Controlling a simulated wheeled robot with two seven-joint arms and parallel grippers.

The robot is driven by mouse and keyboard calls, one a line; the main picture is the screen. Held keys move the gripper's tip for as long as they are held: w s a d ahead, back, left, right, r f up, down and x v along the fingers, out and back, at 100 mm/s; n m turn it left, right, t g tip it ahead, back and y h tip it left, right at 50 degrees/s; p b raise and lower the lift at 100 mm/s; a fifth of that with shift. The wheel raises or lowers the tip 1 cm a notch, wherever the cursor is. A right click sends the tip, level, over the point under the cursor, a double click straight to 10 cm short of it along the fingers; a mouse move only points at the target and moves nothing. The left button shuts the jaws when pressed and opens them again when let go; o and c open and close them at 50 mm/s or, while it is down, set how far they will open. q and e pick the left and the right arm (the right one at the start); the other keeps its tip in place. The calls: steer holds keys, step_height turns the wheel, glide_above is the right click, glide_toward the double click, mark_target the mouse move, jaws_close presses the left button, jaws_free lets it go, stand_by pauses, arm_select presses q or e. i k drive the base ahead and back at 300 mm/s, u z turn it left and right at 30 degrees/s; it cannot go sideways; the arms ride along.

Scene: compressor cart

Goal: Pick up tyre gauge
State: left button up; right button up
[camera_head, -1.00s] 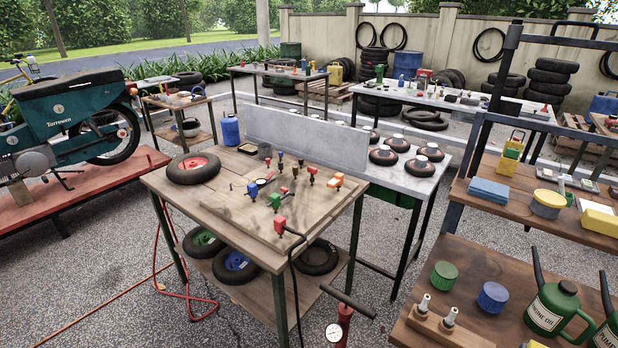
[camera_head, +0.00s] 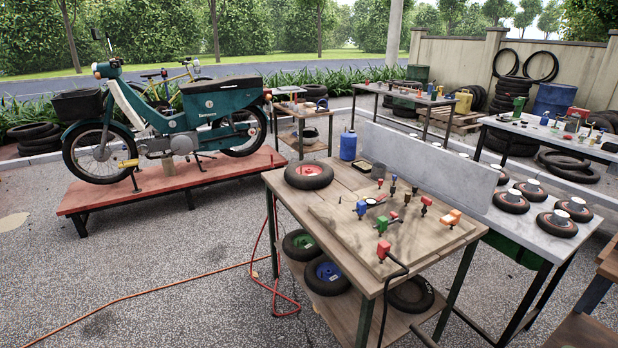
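A small round-faced item (camera_head: 371,202), perhaps the tyre gauge, lies on the wooden board (camera_head: 345,235) of the near workbench (camera_head: 280,183). It is too small here to tell for sure. Several small red, blue, green and orange fittings stand around it, among them a red one (camera_head: 383,248) with a black hose at the front and an orange one (camera_head: 452,217) at the right. Neither of my grippers is in view.
A wheel with a red hub (camera_head: 309,175) lies on the bench's back left. A grey upright panel (camera_head: 425,160) borders its back. A red hose (camera_head: 272,285) trails on the gravel. A teal moped (camera_head: 190,120) stands on a red platform (camera_head: 95,200) at left. Gravel in front is free.

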mark_target(453, 218)
steer(key=u, duration=0.35)
steer(key=k, duration=0.45)
steer(key=u, duration=0.9)
steer(key=i, duration=1.25)
steer(key=z, duration=1.2)
steer(key=i, duration=0.85)
steer(key=z, duration=0.8)
